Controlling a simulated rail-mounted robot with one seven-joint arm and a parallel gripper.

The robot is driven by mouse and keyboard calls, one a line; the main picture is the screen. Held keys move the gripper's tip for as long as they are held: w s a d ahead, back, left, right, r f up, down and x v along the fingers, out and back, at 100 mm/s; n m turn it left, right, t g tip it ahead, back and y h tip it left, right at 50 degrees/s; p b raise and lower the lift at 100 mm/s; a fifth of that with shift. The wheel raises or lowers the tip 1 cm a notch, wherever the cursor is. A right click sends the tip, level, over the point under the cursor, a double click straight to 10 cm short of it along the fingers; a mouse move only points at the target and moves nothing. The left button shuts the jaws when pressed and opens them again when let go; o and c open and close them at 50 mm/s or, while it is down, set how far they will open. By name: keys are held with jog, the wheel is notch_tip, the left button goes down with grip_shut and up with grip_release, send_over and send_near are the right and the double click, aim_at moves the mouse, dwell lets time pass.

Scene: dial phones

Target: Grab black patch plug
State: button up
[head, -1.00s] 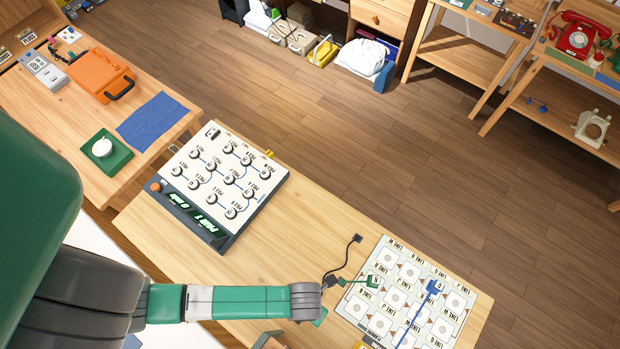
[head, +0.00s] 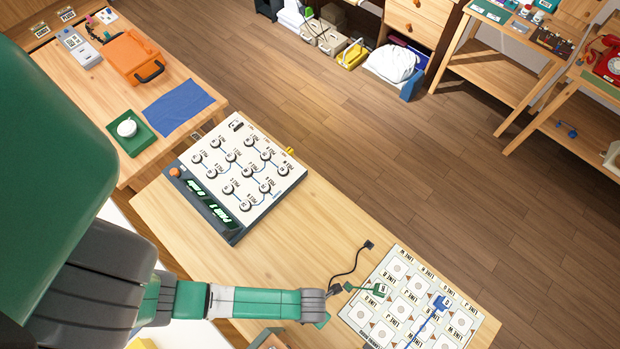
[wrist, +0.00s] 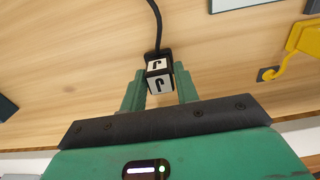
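The black patch plug (wrist: 158,56) shows in the wrist view with white faces marked J and a black cord rising from its far end. It sits between the tips of my gripper's two green fingers (wrist: 159,80), which are close against its sides; the gripper looks shut on it. In the head view the plug (head: 335,289) is a small dark shape beside the end of my arm, at the left of the patch board. The fingertips are mostly hidden there. Whether the plug touches the table cannot be told.
The patch board (head: 402,285) lies at right, with a green plug (head: 378,290) and a blue plug (head: 441,303) on it. The black cord's other end (head: 368,245) lies on the table behind. A button panel (head: 243,174) stands left. Bare tabletop (head: 290,240) lies between.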

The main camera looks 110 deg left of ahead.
jog(key=c, duration=0.5)
notch_tip(320, 180, up, 10)
jog(key=shift+r+p, duration=0.1)
jog(key=shift+p, duration=0.3)
